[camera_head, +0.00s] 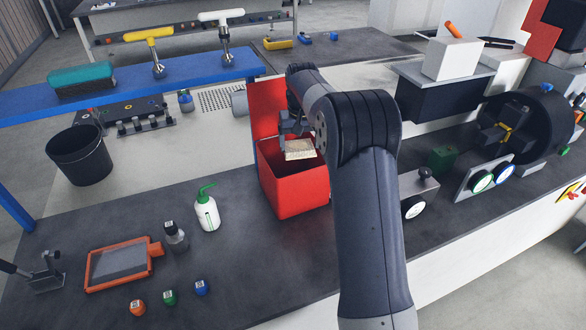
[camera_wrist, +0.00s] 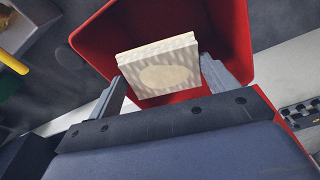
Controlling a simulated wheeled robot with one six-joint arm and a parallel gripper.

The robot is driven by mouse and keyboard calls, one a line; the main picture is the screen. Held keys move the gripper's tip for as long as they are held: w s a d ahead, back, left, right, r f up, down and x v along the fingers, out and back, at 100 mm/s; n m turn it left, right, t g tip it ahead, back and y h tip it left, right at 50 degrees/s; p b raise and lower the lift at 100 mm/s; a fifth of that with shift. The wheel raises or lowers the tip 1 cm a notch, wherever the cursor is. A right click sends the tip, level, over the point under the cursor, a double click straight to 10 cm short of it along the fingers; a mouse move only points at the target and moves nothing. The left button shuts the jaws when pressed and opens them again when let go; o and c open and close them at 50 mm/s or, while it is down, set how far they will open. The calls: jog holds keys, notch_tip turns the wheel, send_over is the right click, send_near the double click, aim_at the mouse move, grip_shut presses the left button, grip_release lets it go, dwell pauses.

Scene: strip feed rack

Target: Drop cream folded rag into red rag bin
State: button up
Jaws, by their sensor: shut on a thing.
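The cream folded rag (camera_head: 300,149) is a small pale block above the opening of the red rag bin (camera_head: 294,195). In the wrist view the rag (camera_wrist: 160,68) sits between the two fingers, with the open red bin (camera_wrist: 232,40) behind it. My gripper (camera_head: 292,138) is shut on the rag and holds it over the bin's mouth. In the wrist view my gripper (camera_wrist: 168,82) has a finger at each side of the rag. The bin stands on the dark bench with its red lid raised at the back. My arm hides part of the bin's right side.
A white bottle with a green spout (camera_head: 207,212), a small grey bottle (camera_head: 176,237) and an orange-framed tablet (camera_head: 118,264) stand left of the bin. A black bucket (camera_head: 80,155) is farther left. A knobbed gauge block (camera_head: 417,198) lies right of my arm.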

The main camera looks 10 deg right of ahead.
jog(key=o, duration=1)
jog(key=shift+c, duration=0.2)
notch_tip(320, 180, up, 11)
jog(key=s, duration=0.1)
jog(key=shift+s, duration=0.15)
jog(key=shift+a+f, duration=0.1)
jog(key=shift+f, duration=0.1)
jog(key=f, duration=0.7)
jog(key=w+f, duration=0.1)
jog(key=f, duration=0.3)
jog(key=shift+w, duration=0.1)
notch_tip(320, 180, up, 4)
jog(key=p, duration=0.3)
jog(key=shift+r+p, duration=0.9)
jog(key=shift+p, duration=0.1)
